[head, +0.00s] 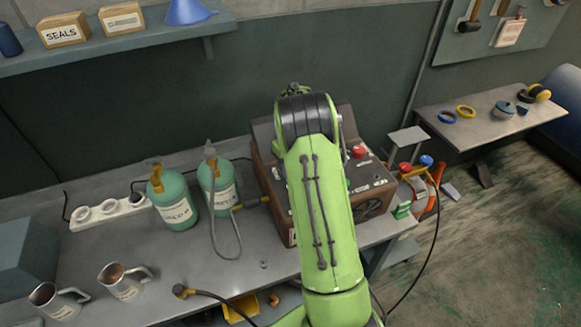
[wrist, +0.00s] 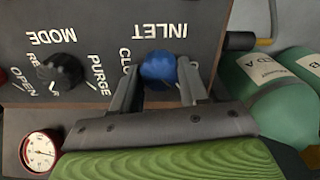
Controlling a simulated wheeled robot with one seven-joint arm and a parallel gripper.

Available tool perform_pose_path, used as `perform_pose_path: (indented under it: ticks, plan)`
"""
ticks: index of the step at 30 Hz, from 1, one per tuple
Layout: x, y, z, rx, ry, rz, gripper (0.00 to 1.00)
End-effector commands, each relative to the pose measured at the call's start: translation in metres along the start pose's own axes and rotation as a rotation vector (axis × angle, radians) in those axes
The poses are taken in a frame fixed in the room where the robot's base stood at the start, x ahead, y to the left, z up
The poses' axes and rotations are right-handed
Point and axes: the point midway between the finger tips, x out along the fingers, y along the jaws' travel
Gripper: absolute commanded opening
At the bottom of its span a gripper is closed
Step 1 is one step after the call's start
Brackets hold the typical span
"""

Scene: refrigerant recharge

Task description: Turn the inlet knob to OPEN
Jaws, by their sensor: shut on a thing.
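The blue inlet knob (wrist: 158,68) sits under the upside-down INLET label in the wrist view. My gripper (wrist: 157,88) has one finger on each side of it and is shut on it. Part of a CLOSED-type label shows left of the knob, partly covered by a finger. I cannot tell which way the knob points. In the head view the brown recharge machine (head: 272,190) stands on the bench, and my green arm covers its middle. The inlet knob and my gripper are hidden there.
A black MODE knob (wrist: 62,71) and a red-rimmed gauge (wrist: 40,152) are near my gripper. Green cylinders (head: 174,208) (head: 217,188) stand left of the machine, with a grey hose. Metal jugs (head: 122,284) stand at the bench's front left. A red button (head: 359,152) is on the machine.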

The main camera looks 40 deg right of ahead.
Motion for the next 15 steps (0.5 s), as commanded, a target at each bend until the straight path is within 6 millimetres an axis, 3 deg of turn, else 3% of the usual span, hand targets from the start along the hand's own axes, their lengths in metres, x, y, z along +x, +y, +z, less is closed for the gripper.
perform_pose_path:
  ticks: [15]
  plan:
    - [-0.0018, 0.0001, -0.0016, -0.049, 0.007, 0.002, 0.13]
